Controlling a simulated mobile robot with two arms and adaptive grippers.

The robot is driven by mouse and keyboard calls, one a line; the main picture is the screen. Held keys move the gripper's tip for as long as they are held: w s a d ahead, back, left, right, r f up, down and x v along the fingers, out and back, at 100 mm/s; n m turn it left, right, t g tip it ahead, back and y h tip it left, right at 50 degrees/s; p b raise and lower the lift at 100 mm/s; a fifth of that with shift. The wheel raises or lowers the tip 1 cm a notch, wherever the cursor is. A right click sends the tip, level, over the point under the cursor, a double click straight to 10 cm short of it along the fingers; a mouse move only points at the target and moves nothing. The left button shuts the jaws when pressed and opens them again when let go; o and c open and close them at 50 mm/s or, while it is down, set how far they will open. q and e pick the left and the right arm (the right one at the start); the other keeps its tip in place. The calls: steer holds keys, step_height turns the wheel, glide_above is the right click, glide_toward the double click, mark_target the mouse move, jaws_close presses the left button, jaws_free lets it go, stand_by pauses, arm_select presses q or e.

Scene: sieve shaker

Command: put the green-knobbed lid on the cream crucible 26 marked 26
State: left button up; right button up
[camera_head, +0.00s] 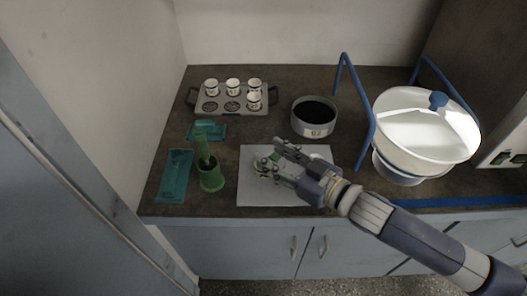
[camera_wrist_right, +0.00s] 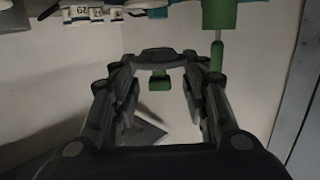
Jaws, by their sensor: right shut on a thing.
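My right gripper (camera_head: 268,163) is over the white sheet (camera_head: 300,192) in the head view, shut on the green-knobbed lid (camera_head: 262,156). The jaws hide most of the lid. In the right wrist view the green knob (camera_wrist_right: 160,80) shows between the fingers. The cream crucible marked 26 (camera_wrist_right: 82,13) shows upside down at the top left of the wrist view. In the head view several small cream crucibles (camera_head: 232,86) stand in a grey rack (camera_head: 208,104) at the back left. Their marks are too small to read there. My left gripper is not in view.
A grey round container (camera_head: 315,117) with dark contents stands behind the sheet. A large white bowl-like vessel (camera_head: 425,130) and blue rails (camera_head: 357,110) stand at the right.

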steer(key=shift+w+a+f, duration=0.45)
steer(key=shift+w+f, duration=0.25)
steer(key=shift+w+a+f, duration=0.45)
steer(key=shift+w+f, duration=0.2)
steer(key=shift+w+a+f, duration=0.45)
steer(key=shift+w+f, duration=0.25)
steer(key=shift+f, duration=0.4)
steer(key=o, duration=0.8)
steer(key=shift+c, duration=0.2)
